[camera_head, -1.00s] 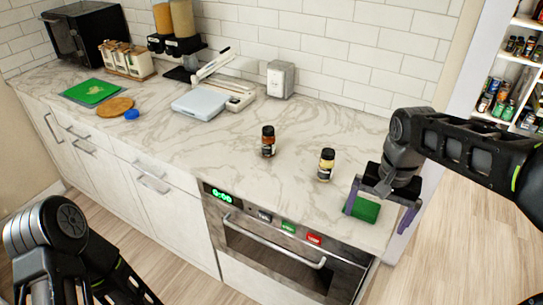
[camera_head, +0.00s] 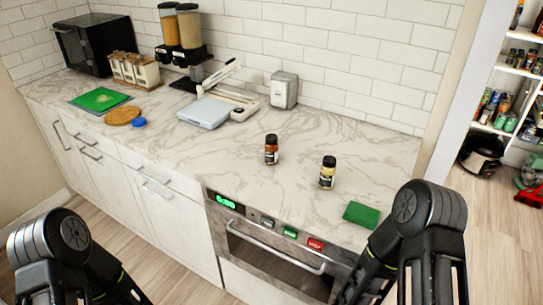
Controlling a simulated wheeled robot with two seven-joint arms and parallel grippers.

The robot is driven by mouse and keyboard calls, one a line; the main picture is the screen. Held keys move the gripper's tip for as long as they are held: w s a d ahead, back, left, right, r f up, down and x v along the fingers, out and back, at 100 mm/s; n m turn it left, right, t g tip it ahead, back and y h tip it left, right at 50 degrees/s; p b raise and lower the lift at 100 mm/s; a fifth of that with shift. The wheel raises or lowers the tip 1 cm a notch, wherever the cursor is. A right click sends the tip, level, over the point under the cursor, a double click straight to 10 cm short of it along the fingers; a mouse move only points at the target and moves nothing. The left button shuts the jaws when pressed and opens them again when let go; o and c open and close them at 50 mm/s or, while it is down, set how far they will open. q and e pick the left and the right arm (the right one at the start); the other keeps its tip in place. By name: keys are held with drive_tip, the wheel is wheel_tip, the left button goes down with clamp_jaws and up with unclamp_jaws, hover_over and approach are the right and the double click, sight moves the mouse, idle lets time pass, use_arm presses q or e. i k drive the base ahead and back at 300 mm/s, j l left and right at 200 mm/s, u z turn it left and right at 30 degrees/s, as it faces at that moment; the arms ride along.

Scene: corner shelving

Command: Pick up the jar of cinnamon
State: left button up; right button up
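Two small black-capped jars stand upright and apart on the marble counter. One jar (camera_head: 271,150) has reddish-brown contents; the other jar (camera_head: 327,173) has pale yellow contents and stands nearer the right front. Their labels are too small to read, so I cannot confirm which is cinnamon; the reddish-brown one has the cinnamon-like colour. Links of both my arms show at the bottom left and bottom right, but neither gripper is in the picture. No gripper is seen at either jar.
A green sponge-like block (camera_head: 361,214) lies near the counter's front right edge. A white scale (camera_head: 203,112), a metal dispenser (camera_head: 284,90) and a green board (camera_head: 100,99) stand further back or left. The marble around the jars is clear. Pantry shelves (camera_head: 512,104) stand at right.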

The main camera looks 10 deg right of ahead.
sight(270, 144)
drive_tip(key=z, duration=0.5)
drive_tip(key=j+z, duration=1.1)
drive_tip(key=k+j, duration=0.1)
drive_tip(key=j, duration=0.25)
drive_tip(key=k+j+z, duration=0.1)
drive_tip(key=j, duration=0.25)
drive_tip(key=k+j, duration=0.1)
drive_tip(key=j, duration=0.25)
drive_tip(key=k+j+z, duration=0.15)
drive_tip(key=j, duration=0.55)
drive_tip(key=k+z, duration=0.05)
